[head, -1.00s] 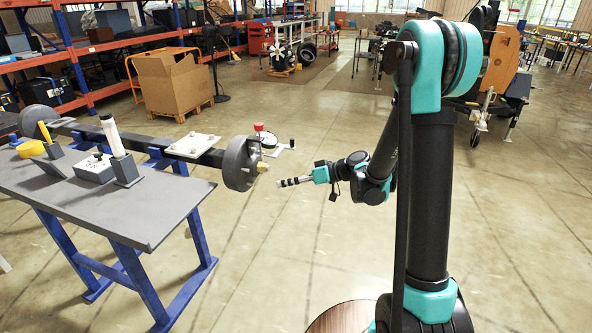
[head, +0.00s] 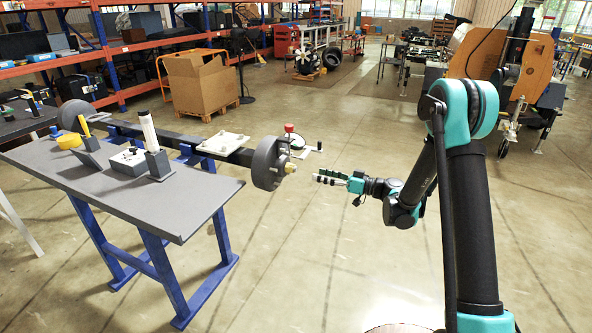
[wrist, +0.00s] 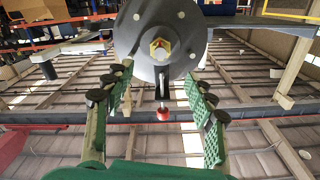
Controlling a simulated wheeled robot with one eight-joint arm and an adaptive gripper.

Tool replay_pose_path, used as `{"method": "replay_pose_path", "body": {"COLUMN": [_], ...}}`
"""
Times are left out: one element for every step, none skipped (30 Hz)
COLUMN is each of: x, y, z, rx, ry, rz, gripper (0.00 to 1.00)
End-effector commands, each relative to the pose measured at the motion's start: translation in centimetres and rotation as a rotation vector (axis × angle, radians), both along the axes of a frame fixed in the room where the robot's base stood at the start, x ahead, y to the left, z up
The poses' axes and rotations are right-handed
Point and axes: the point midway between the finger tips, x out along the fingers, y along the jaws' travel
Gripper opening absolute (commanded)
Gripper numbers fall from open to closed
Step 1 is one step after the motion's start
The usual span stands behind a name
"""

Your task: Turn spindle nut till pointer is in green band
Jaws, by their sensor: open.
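The spindle nut is a brass-coloured hex (wrist: 160,46) at the centre of a dark round hub (wrist: 136,24) in the wrist view. In the head view the nut (head: 291,168) shows small on the face of the hub (head: 266,165), at the right end of a dark axle beam. My gripper (head: 318,177) is open and empty, a short gap to the right of the nut. In the wrist view its green-padded fingers (wrist: 160,90) stand apart, one on each side below the nut. A pale dial (head: 300,141) sits behind the hub; its pointer and green band cannot be made out.
A red knob (head: 289,128) stands above the hub and shows below it in the wrist view (wrist: 162,114). The grey bench (head: 120,202) on blue legs holds a white cylinder (head: 148,130), a small box (head: 130,161) and yellow items. The floor around my gripper is clear.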

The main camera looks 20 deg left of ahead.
Motion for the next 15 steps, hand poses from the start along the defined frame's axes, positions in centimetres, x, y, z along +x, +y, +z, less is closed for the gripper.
{"method": "replay_pose_path", "body": {"x": [0.0,0.1,0.1,0.2,0.2,0.3,0.3,0.4,0.4,0.5,0.5,0.6,0.6,0.7,0.7], "y": [1.2,1.8,2.6,3.2,3.7,4.6,5.2,5.7,6.5,7.0,7.5,8.1,8.6,9.0,9.4], "z": [0.0,0.0,0.0,0.0,0.0,0.0,0.0,0.0,0.0,0.0,0.0,0.0,0.0,0.0,0.0], "rx": [0.000,0.000,0.000,0.000,0.000,0.000,0.000,0.000,0.000,0.000,0.000,0.000,0.000,0.000,-0.001], "ry": [0.000,0.000,0.000,0.000,0.000,0.000,0.000,0.000,0.000,0.000,0.000,0.000,0.000,0.001,0.000], "rz": [0.004,0.003,0.004,0.003,0.003,0.004,0.003,0.002,0.003,0.003,0.002,0.002,0.002,0.002,0.001], "gripper": [0.56,0.56,0.56,0.56,0.56,0.56,0.56,0.56,0.56,0.56,0.56,0.56,0.56,0.56,0.56]}}
